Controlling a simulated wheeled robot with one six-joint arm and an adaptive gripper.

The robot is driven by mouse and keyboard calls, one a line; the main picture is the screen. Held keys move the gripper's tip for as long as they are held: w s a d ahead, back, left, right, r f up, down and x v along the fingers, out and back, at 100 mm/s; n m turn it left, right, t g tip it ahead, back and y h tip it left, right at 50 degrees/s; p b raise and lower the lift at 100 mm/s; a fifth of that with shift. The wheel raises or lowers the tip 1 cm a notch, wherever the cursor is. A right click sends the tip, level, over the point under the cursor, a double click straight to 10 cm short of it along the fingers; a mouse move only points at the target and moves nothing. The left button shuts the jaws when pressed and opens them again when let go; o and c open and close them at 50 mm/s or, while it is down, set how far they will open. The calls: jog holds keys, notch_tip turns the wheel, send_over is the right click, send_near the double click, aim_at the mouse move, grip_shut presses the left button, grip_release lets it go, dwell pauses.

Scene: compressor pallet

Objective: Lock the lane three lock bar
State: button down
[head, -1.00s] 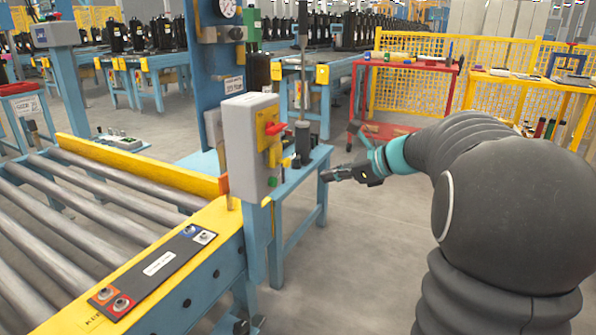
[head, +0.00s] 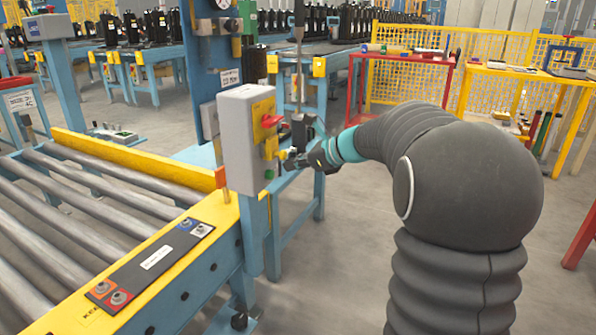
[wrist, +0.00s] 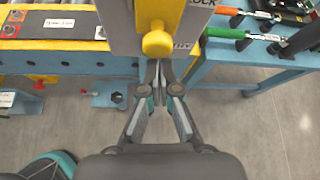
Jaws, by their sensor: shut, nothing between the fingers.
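A grey control box (head: 248,142) stands on a post at the conveyor's end. Its right face has a red rotary knob on a yellow plate, and below that a yellow part (head: 271,147). In the wrist view a yellow round-ended knob (wrist: 157,43) sticks out from the box's face, beside lettering that partly reads "LOCK". I cannot tell whether this is the lane three lock bar. My gripper (head: 288,161) is close to the box's right face. In the wrist view the gripper (wrist: 160,66) is shut and empty, its tips just below the yellow knob; contact is unclear.
A roller conveyor (head: 85,205) with a yellow rail lies left, with a dark button panel (head: 150,262) at its near end. A red cart (head: 405,60) is behind.

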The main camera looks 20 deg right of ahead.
jog(key=shift+a+r, duration=0.1)
jog(key=shift+r, duration=0.15)
jog(key=shift+r+p, duration=1.65)
jog(key=shift+r, duration=0.3)
notch_tip(320, 180, down, 5)
jog(key=d+b, duration=0.1)
jog(key=b, duration=0.2)
jog(key=p+v, duration=0.1)
jog(key=v, duration=0.9)
jog(key=shift+r, duration=0.25)
